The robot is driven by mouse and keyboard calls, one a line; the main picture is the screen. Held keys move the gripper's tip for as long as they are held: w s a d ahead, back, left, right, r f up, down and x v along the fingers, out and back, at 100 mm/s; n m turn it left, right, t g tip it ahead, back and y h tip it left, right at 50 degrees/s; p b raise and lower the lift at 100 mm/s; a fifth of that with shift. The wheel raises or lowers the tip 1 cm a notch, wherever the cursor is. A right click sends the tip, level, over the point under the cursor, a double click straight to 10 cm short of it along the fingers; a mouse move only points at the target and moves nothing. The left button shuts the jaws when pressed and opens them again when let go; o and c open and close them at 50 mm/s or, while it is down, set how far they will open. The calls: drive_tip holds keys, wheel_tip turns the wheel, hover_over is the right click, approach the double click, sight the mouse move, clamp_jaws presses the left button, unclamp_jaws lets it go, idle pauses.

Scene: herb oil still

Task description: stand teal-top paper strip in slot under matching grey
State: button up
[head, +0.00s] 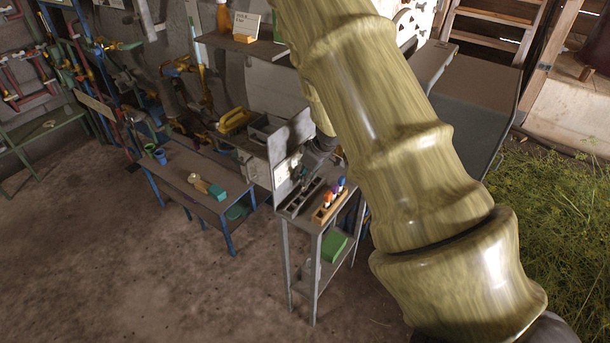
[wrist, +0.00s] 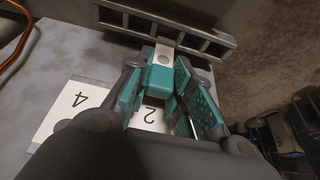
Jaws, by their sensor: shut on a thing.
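In the wrist view my gripper (wrist: 163,92) is shut on the teal top of a paper strip (wrist: 161,79). The strip's white part (wrist: 163,50) bears a grey patch and points toward a grey slotted rack (wrist: 215,48). I cannot tell whether its end is inside a slot or above it. A white card (wrist: 68,108) with the numbers 4 and 2 lies behind the fingers, partly hidden. In the head view the rack (head: 302,196) stands on a narrow grey table below an upright panel (head: 283,158). The dark gripper is mostly hidden by my arm there.
A wooden holder (head: 322,215) with coloured-top items stands right of the rack. A blue-legged bench (head: 205,192) stands to the left, with a teal block (head: 217,192) on it. A shelf (head: 245,42) is above. The floor in front is clear.

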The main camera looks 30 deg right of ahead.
sight(305, 188)
drive_tip(key=shift+f+b, duration=0.45)
drive_tip(key=shift+f, duration=0.1)
drive_tip(key=shift+r, duration=0.15)
drive_tip(key=shift+p, duration=0.3)
drive_tip(key=shift+s+p, duration=0.1)
drive_tip(key=shift+p, duration=0.9)
drive_tip(key=shift+f+b, duration=0.6)
drive_tip(key=shift+f, duration=0.85)
drive_tip(key=o, duration=1)
drive_tip(key=shift+o, duration=0.2)
drive_tip(key=shift+r, duration=0.15)
drive_tip(key=v, duration=1.2)
